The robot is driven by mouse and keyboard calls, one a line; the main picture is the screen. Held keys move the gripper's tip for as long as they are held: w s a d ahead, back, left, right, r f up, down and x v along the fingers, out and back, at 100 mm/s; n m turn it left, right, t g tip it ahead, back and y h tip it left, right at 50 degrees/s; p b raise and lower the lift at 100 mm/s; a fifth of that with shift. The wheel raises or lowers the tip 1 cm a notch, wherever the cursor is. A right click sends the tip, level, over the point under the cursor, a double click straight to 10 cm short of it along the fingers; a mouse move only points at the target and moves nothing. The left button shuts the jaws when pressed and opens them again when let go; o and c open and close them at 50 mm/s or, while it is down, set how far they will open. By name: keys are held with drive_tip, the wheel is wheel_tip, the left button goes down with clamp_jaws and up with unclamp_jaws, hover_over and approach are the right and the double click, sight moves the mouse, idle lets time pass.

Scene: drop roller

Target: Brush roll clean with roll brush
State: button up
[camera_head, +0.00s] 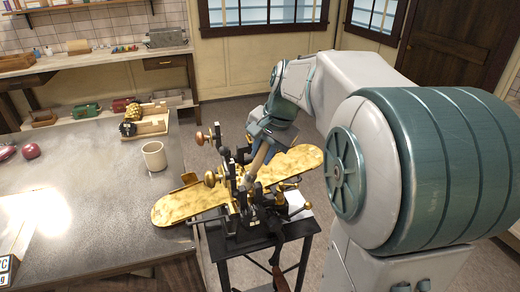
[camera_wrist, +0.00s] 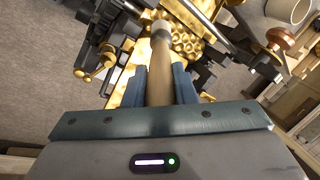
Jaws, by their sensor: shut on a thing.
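The drop roller machine stands on a small black stand, with a long golden tray (camera_head: 190,208) running through it. Its brass, bumpy roll (camera_wrist: 185,42) shows in the wrist view. My gripper (camera_head: 258,140) is above the machine and shut on the roll brush (camera_head: 260,158), which has a tan wooden handle. In the wrist view, my gripper (camera_wrist: 162,88) holds the brush handle (camera_wrist: 160,75) between blue fingers, with its pale tip (camera_wrist: 160,28) pointing at the roll. I cannot tell whether the tip touches the roll.
A grey worktable (camera_head: 90,185) is at the left, with a cream mug (camera_head: 154,156) near its edge. A wooden tray (camera_head: 146,124) with spare rolls sits behind the mug.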

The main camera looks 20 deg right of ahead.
drive_tip(key=shift+s, duration=0.4)
drive_tip(key=shift+f, duration=0.1)
drive_tip(key=shift+r+p, duration=2.4)
drive_tip(key=shift+r, duration=0.7)
drive_tip(key=shift+w, duration=0.1)
wheel_tip(320, 180, up, 3)
drive_tip(key=shift+r+p, duration=0.1)
drive_tip(key=shift+p, duration=1.15)
drive_tip(key=shift+a, duration=0.1)
